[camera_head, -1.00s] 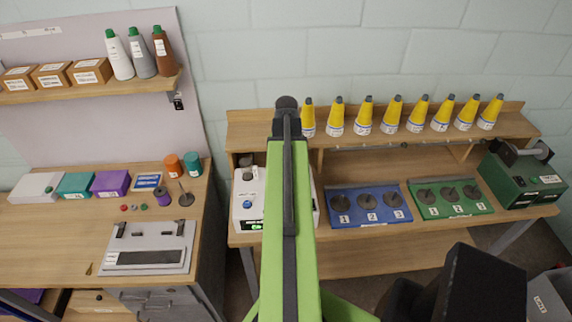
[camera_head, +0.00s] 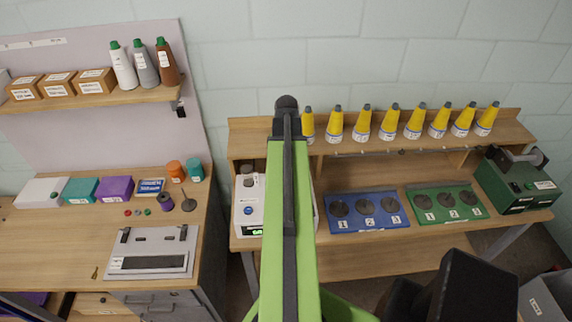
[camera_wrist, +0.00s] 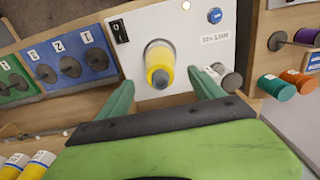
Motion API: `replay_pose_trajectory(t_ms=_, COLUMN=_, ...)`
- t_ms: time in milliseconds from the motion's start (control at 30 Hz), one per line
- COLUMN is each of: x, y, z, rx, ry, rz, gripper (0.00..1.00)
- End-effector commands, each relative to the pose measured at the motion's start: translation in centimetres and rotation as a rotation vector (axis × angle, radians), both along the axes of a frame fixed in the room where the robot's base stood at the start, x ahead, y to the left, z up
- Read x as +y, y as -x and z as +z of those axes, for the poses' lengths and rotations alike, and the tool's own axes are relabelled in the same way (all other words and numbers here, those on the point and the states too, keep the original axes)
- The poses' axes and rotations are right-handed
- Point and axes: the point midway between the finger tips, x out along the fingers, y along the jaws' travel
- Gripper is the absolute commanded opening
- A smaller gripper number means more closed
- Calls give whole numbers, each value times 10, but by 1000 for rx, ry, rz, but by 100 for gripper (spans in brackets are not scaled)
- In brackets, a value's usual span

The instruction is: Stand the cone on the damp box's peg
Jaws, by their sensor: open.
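In the wrist view a yellow cone (camera_wrist: 160,65) with a dark tip stands on the face of the white damp box (camera_wrist: 190,32). A pale ring shows around its base. The peg is hidden, so I cannot tell exactly how the cone is seated. My gripper (camera_wrist: 161,79) is open, with one green finger on each side of the cone and a gap visible on both sides. In the head view the damp box (camera_head: 243,197) is partly behind my arm, and the cone and gripper are hidden.
A row of several yellow cones (camera_head: 388,122) stands on the shelf above. A blue board (camera_head: 367,224) and a green board (camera_head: 450,213) with dark discs lie right of the damp box. A green machine (camera_head: 512,190) is at far right. A gap separates the left bench (camera_head: 60,240).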

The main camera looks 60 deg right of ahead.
Motion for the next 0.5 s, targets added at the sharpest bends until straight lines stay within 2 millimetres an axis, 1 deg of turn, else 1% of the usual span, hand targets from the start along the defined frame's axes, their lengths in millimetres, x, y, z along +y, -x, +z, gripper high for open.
replay_pose_trajectory(t_ms=33, x=0, y=0, z=24, rx=0, ry=0, rz=0, gripper=77)
replay_pose_trajectory(t_ms=400, x=0, y=1, z=106, rx=0, ry=0, rz=0, gripper=77)
replay_pose_trajectory(t_ms=500, x=-1, y=1, z=124, rx=0, ry=0, rz=0, gripper=77)
